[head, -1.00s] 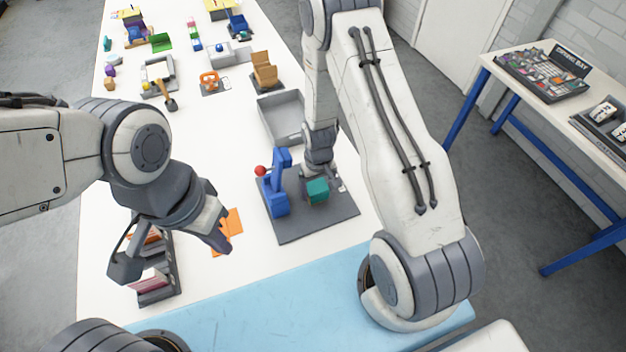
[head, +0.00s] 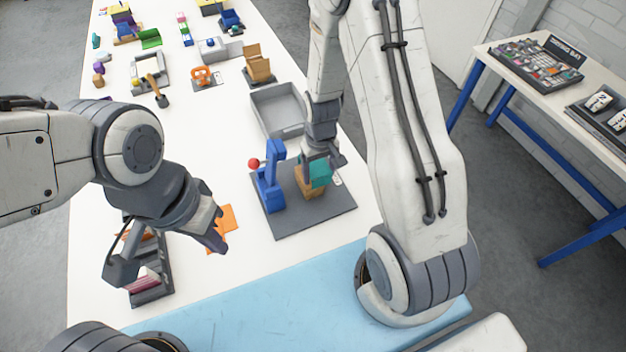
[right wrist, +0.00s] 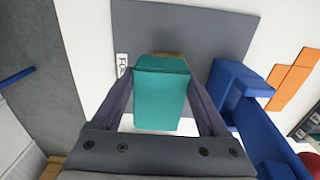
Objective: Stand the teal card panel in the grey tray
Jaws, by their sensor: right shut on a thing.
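The teal card panel (head: 320,172) is between the fingers of my right gripper (head: 321,165), which is shut on it. It is held over a tan block (head: 308,188) on the dark grey mat; I cannot tell whether they touch. In the right wrist view the teal panel (right wrist: 160,95) fills the space between both fingers, with a tan edge behind it. The grey tray (head: 256,112) stands behind the mat and looks empty; my right arm passes beside its right side. My left gripper (head: 168,256) is open and empty, with fingers spread above the dark card rack.
The blue press-like device (head: 270,182) with a red ball stands on the mat (head: 290,228), just left of my right gripper. Orange cards (head: 226,218) lie left of the mat. The dark rack (head: 153,291) is at front left. Several small items fill the table's far end.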

